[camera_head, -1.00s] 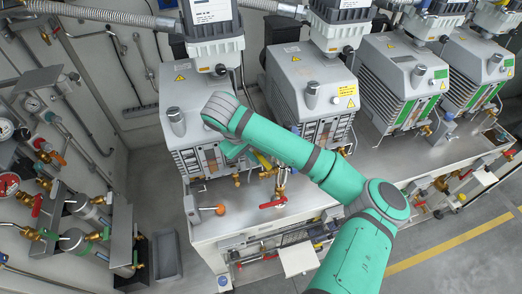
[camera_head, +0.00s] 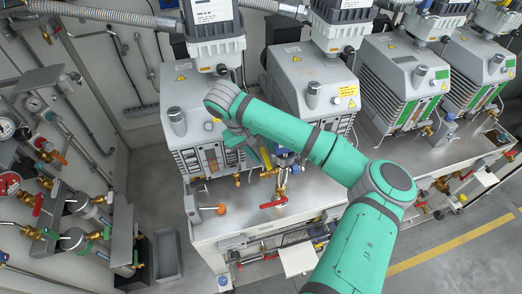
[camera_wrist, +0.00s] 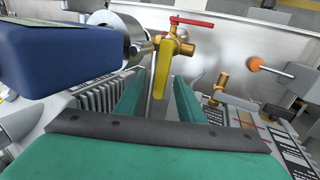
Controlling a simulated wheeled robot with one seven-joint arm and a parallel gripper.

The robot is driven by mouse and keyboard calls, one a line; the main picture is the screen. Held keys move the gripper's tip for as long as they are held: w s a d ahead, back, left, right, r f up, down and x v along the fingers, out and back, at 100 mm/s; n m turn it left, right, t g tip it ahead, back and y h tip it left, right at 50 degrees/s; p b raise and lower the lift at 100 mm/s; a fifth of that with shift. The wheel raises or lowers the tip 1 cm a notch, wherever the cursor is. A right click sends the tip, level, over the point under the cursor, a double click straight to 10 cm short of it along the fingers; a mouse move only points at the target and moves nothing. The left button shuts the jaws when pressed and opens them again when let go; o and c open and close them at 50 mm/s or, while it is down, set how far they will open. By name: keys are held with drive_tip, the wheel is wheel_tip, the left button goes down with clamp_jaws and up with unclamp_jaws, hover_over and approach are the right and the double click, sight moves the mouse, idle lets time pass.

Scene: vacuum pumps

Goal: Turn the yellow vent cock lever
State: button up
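The yellow vent cock lever (camera_wrist: 162,66) hangs from a brass valve (camera_wrist: 174,44) in the wrist view. Its free end points toward my gripper. My gripper (camera_wrist: 158,88) is open, with one green finger on each side of the lever's line. The lever's lower end appears between the fingertips or just beyond them; I cannot tell the depth, and no contact shows. In the head view my gripper (camera_head: 257,156) is in front of the gap between the two left pumps, above the brass valve (camera_head: 281,184). The yellow lever cannot be made out there, likely hidden by my gripper.
A red lever (camera_wrist: 192,22) sits on the same brass fitting and also shows in the head view (camera_head: 273,203). An orange knob (camera_head: 222,209) stands to its left. The left pump (camera_head: 190,110) and second pump (camera_head: 306,80) flank my gripper. The bench front (camera_head: 240,220) is mostly clear.

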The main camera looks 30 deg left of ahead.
drive_tip(key=shift+v, duration=0.9)
drive_tip(key=shift+v, duration=2.95)
